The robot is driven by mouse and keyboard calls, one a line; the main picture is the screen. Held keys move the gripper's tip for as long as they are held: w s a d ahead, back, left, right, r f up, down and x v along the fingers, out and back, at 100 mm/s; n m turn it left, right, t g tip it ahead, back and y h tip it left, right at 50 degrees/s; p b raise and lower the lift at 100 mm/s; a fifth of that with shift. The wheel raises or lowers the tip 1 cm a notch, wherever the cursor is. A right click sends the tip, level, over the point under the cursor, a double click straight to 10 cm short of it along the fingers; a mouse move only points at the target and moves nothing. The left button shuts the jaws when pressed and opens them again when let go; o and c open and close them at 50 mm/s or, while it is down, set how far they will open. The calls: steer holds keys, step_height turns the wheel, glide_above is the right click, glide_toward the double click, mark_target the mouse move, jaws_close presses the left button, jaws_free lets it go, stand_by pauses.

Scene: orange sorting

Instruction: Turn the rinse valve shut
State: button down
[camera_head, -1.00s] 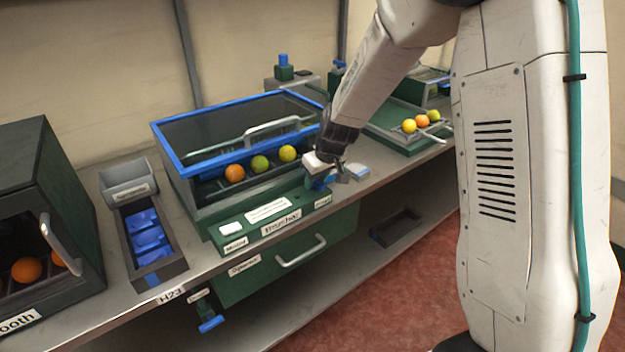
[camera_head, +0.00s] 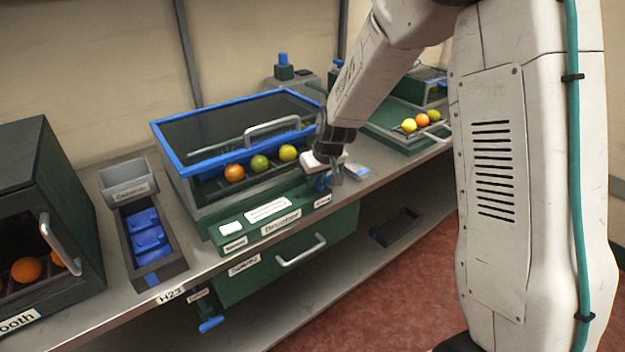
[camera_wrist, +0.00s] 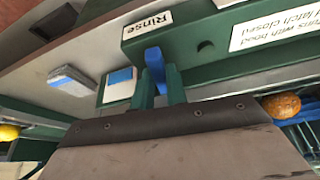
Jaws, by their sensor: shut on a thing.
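The rinse valve's blue handle (camera_wrist: 154,62) stands out from the green panel just beside the "Rinse" label (camera_wrist: 148,22) in the wrist view. My gripper (camera_wrist: 160,86) is shut on this handle, with one finger on each side of it. In the head view the blue handle (camera_head: 320,184) shows at the right end of the brusher's front panel (camera_head: 268,212), partly hidden by my gripper (camera_head: 335,178). The far end of the handle between the fingers is hidden.
A green drawer (camera_head: 250,280) with a grey handle lies below. A white and blue item (camera_head: 357,172) lies on the bench right of my gripper. A fruit tray (camera_head: 385,135) stands farther right.

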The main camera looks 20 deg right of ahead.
steer(key=shift+s+a+f+m+h, duration=0.1)
steer(key=shift+m+h, duration=0.35)
steer(key=shift+m, duration=0.6)
steer(key=shift+s+a+m+h, duration=0.1)
steer(key=shift+m+h, duration=0.35)
steer(key=shift+m, duration=0.6)
steer(key=c, duration=1.4)
jaws_free()
steer(key=shift+d, duration=0.1)
steer(key=shift+r, duration=0.55)
steer(key=v, duration=0.6)
steer(key=shift+s+r, duration=0.3)
steer(key=shift+r, duration=0.05)
